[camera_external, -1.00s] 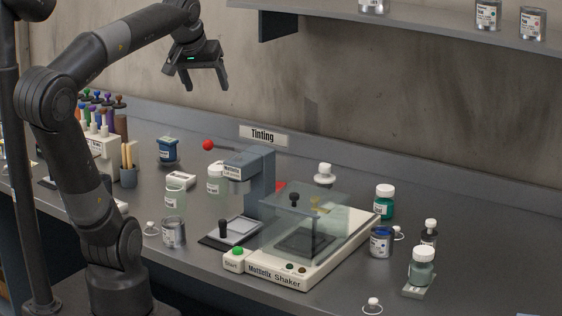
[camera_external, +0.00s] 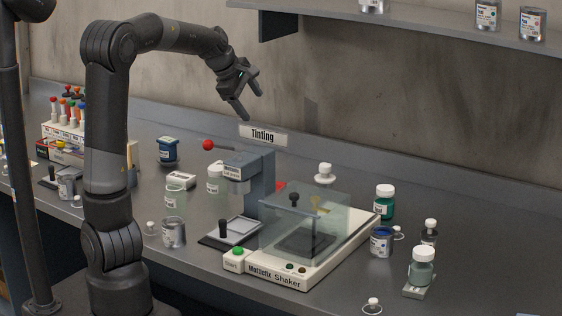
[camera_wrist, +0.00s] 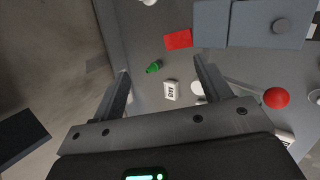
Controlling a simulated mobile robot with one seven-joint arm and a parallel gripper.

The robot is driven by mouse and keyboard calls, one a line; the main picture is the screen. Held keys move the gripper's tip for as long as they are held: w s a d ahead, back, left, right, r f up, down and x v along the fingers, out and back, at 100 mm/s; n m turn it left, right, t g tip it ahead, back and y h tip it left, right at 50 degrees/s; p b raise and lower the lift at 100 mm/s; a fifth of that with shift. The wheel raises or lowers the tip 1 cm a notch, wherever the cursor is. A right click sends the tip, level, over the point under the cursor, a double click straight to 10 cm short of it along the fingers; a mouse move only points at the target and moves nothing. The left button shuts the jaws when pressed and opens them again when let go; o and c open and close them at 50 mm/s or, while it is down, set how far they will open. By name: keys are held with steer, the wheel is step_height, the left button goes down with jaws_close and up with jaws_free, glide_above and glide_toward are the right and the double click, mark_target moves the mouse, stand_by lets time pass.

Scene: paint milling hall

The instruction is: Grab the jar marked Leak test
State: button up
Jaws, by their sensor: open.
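I cannot read the words "Leak test" on any jar, so I cannot tell which one is marked so. My gripper (camera_external: 250,106) is open and empty, high above the back of the bench near the Tinting sign. It also shows in the wrist view (camera_wrist: 160,68), fingers apart.
The shaker (camera_external: 270,272) with its clear cover fills the bench middle. Beside it stands a grey-blue device (camera_external: 262,180) with a red ball lever (camera_external: 208,145). A shelf (camera_external: 420,35) overhangs at right. The front right bench is clearer.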

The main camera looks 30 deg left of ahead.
steer(key=w+a+r+n+t+h, duration=0.1)
steer(key=w+a+r+n+t, duration=0.2)
steer(key=a+n, duration=0.35)
step_height(320, 180, up, 10)
steer(key=n+t, duration=0.4)
steer(key=n, duration=0.4)
glide_above(210, 173)
steer(key=w, duration=0.1)
steer(key=shift+m, duration=0.35)
steer(key=f, duration=3.4)
steer(key=shift+w+d+f, duration=0.1)
steer(key=shift+w+f, duration=0.1)
steer(key=shift+f, duration=0.1)
step_height(210, 173, down, 3)
steer(key=shift+x, duration=1)
steer(key=shift+w+d+f, duration=0.1)
steer(key=shift+w+d, duration=0.05)
steer(key=shift+w, duration=0.25)
steer(key=shift+c, duration=0.2)
